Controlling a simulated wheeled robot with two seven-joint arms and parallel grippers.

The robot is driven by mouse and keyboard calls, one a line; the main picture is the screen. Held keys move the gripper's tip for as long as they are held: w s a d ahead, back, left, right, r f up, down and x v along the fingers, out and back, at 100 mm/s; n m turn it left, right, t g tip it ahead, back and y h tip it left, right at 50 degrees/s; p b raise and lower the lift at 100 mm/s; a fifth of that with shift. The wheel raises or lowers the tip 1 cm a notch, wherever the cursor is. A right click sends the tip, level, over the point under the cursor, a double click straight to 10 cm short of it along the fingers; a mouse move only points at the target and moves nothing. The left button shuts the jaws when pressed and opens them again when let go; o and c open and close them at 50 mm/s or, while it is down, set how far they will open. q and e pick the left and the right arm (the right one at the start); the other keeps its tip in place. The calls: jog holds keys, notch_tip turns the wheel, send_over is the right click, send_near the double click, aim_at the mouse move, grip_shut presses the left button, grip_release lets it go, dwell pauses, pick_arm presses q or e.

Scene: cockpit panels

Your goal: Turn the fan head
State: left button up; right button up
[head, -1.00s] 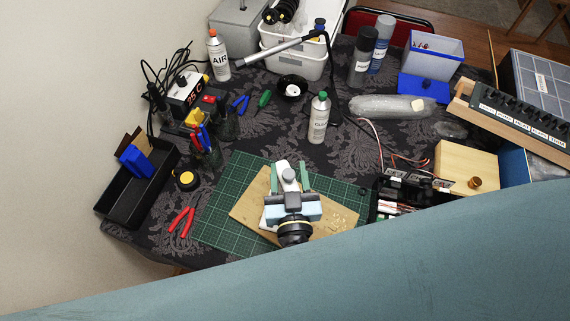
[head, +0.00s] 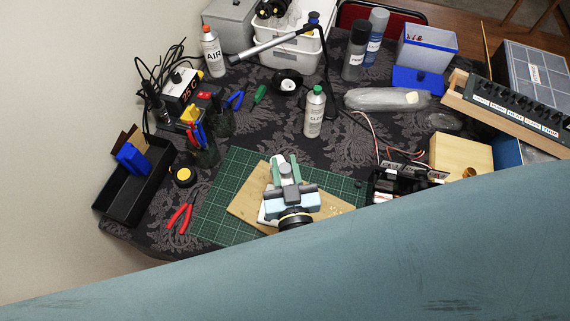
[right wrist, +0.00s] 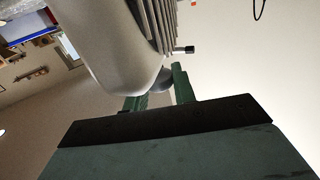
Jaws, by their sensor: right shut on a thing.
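My right gripper (head: 286,172), pale blue with green fingers, is low over the wooden board on the green cutting mat. Its fingers stand on both sides of a white and grey fan part (head: 280,160), mostly covered by the gripper in the head view. In the right wrist view the fan head (right wrist: 130,45) is a large pale grey rounded housing with ribs at its right. The green fingers (right wrist: 160,88) are closed around a small darker grey part beneath the housing. My left gripper is not in view.
The wooden board (head: 240,210) lies on the green cutting mat (head: 215,215). Red pliers (head: 180,217) and a black tray (head: 125,195) are at the left. A spray bottle (head: 314,115) stands behind, and electronics (head: 395,187) are at the right. My own teal arm fills the bottom.

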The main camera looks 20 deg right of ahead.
jog(key=shift+d+r+n+y+p, duration=0.1)
jog(key=shift+n+y+p, duration=0.55)
jog(key=shift+y, duration=0.25)
jog(key=n+y, duration=0.1)
jog(key=y, duration=0.2)
jog(key=shift+n+p, duration=0.35)
jog(key=shift+n+y, duration=0.5)
jog(key=shift+y, duration=0.1)
jog(key=n+g+y, duration=0.1)
jog(key=y, duration=0.1)
jog(key=shift+n+y, duration=0.3)
jog(key=shift+n, duration=0.1)
jog(key=shift+f+n+g+y+b, duration=0.2)
jog(key=shift+n+g+y+b, duration=0.1)
jog(key=shift+n+y+b, duration=0.3)
jog(key=n+g+y+b, duration=0.8)
jog(key=g+y+b, duration=0.1)
jog(key=b, duration=0.1)
jog(key=shift+w+f, duration=0.1)
jog(key=n+g+y+b, duration=0.1)
jog(key=n+g, duration=0.1)
jog(key=g, duration=0.1)
jog(key=shift+b, duration=0.3)
jog(key=shift+r+n+g, duration=0.1)
jog(key=shift+n+g, duration=0.95)
jog(key=shift+g, duration=0.7)
jog(key=shift+r+n+g, duration=0.1)
jog(key=shift+n+g, duration=0.95)
jog(key=shift+g, duration=0.7)
